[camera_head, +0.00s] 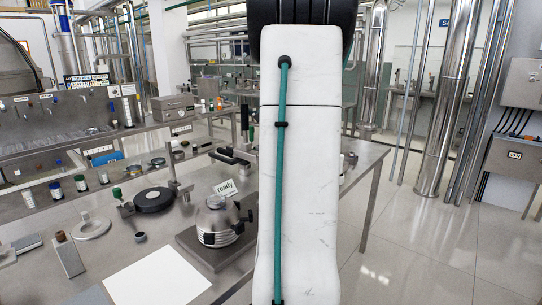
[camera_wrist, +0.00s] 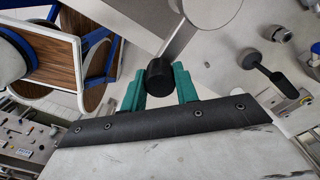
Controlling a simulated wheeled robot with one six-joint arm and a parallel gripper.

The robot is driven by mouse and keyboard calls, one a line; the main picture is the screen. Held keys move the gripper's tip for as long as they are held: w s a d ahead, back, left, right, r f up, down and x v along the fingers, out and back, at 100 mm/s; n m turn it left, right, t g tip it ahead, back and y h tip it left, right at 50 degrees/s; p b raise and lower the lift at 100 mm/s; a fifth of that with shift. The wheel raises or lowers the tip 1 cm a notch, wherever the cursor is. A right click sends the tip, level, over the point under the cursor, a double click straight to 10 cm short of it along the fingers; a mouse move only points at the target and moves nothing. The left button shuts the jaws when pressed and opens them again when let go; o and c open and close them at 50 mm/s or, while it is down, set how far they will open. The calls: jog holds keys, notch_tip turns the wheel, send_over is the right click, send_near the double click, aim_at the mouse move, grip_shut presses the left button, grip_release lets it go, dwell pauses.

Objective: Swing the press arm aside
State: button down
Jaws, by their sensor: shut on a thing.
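In the wrist view, the two teal fingers of my gripper (camera_wrist: 159,92) stand on either side of a black knob (camera_wrist: 160,74) and are shut on it. The knob sits on the end of a flat grey bar, the press arm (camera_wrist: 182,38), which runs up and to the right under a pale round disc. In the head view, a round steel disc stack (camera_head: 217,222) stands on a dark base plate (camera_head: 196,249), with a "ready" sign (camera_head: 226,188) behind it. My own arm hides my gripper in the head view, and the held knob cannot be made out there.
Around the stack in the head view lie a black disc (camera_head: 154,200), a pale ring (camera_head: 91,227), a small dark ring (camera_head: 140,237) and a white sheet (camera_head: 157,278). A shelf with several jars (camera_head: 80,183) runs behind. Open floor (camera_head: 420,250) lies to the right.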

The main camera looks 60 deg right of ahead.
dwell(0.5)
jog(key=c, duration=1.1)
grip_release()
jog(key=shift+a, duration=0.1)
jog(key=shift+o, duration=0.2)
notch_tip(320, 180, up, 8)
jog(key=shift+f, duration=0.1)
